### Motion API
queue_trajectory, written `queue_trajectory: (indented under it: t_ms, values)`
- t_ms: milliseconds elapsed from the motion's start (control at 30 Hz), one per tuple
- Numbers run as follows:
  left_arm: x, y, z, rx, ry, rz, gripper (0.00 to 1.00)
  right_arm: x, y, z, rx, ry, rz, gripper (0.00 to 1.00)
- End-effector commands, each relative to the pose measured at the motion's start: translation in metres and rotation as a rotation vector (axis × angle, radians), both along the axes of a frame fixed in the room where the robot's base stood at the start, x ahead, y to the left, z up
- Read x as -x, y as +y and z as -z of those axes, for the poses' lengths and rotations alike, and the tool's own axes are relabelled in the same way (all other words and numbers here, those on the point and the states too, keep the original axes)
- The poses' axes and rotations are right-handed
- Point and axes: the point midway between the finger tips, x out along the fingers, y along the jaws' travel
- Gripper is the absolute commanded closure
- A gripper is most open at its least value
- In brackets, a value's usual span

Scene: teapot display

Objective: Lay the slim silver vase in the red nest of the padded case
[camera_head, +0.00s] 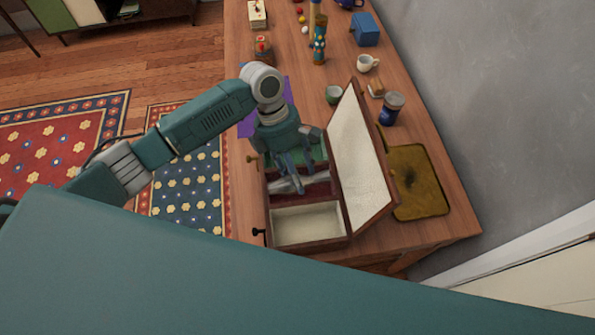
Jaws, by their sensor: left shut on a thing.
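The padded case (349,231) stands open on the table, its cream-lined lid (357,155) raised on the right side. Its nests run from green (318,152) at the back, through red (320,189) in the middle, to cream (306,223) at the front. My left gripper (297,176) points down into the case and is shut on the slim silver vase (283,185). The vase lies roughly level at the red nest; I cannot tell whether it touches the padding. The gripper hides part of the vase and nest. My right gripper is not in view.
A dark yellow tray (422,182) lies right of the lid. A dark jar (391,108), a green cup (333,94), a white mug (367,63) and a blue box (366,30) stand behind. A purple cloth (247,124) lies left of my wrist.

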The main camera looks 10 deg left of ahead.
Motion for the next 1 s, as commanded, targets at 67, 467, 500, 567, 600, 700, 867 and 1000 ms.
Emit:
queue_trajectory:
  t_ms: [67,467,500,567,600,700,867,1000]
  values:
    - [0.000,-0.001,-0.001,0.001,-0.001,0.001,0.84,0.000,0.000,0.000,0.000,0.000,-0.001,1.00]
    - [0.000,-0.001,0.008,0.001,0.002,0.000,0.84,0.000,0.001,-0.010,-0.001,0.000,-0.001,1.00]
    - [0.000,0.000,0.009,0.000,0.001,0.000,0.84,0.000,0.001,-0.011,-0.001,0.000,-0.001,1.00]
    - [0.000,-0.001,0.011,0.001,0.000,0.000,0.84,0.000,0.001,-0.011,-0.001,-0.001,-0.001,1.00]
    - [0.000,-0.001,0.011,0.001,-0.001,0.001,0.84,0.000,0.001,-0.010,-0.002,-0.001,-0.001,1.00]
    - [0.000,0.000,0.011,0.000,0.000,0.000,0.33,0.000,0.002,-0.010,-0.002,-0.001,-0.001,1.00]
    - [0.000,0.000,0.011,-0.001,-0.001,0.000,0.31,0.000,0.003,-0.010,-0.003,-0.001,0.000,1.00]
    - [0.000,0.001,0.011,-0.001,-0.001,0.000,0.31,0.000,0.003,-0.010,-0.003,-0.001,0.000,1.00]
